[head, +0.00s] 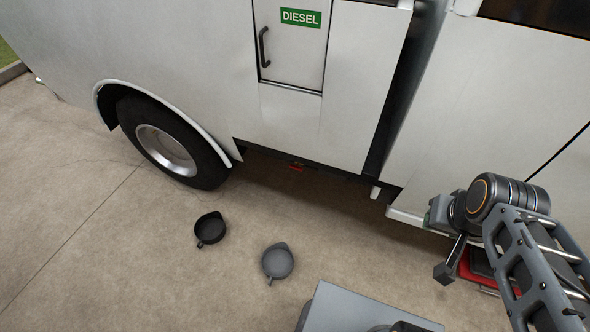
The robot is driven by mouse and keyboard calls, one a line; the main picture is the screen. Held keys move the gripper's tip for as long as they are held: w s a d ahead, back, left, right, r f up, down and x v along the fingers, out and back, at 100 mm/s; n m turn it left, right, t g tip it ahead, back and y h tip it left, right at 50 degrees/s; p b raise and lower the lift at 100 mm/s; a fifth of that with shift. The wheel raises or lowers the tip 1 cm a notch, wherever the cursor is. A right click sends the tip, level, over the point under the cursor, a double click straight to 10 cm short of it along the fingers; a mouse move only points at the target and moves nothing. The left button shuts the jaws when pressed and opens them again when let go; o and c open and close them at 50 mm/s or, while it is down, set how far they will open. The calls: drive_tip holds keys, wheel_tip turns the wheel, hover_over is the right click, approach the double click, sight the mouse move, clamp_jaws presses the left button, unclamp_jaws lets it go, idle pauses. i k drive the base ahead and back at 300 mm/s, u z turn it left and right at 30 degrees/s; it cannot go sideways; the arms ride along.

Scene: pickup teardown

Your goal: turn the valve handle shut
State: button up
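A small red part (296,168), possibly the valve handle, shows under the lower edge of the white truck body (300,125), below the door marked DIESEL. It is small and in shadow, so its exact shape and angle are unclear. My gripper (446,270) is at the right, in front of the truck's lower side, well to the right of the red part and apart from it. Its finger end points down and left. I cannot make out the gap between the fingers. Nothing is visibly held.
Two dark round pans, one black (209,229) and one grey (277,262), lie on the concrete in front of the truck. The rear wheel (165,145) is at left. A red object (478,285) is partly hidden behind my arm. Open concrete lies at lower left.

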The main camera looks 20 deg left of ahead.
sight(296, 167)
drive_tip(key=u, duration=0.65)
drive_tip(key=i, duration=0.5)
drive_tip(key=u, duration=1.4)
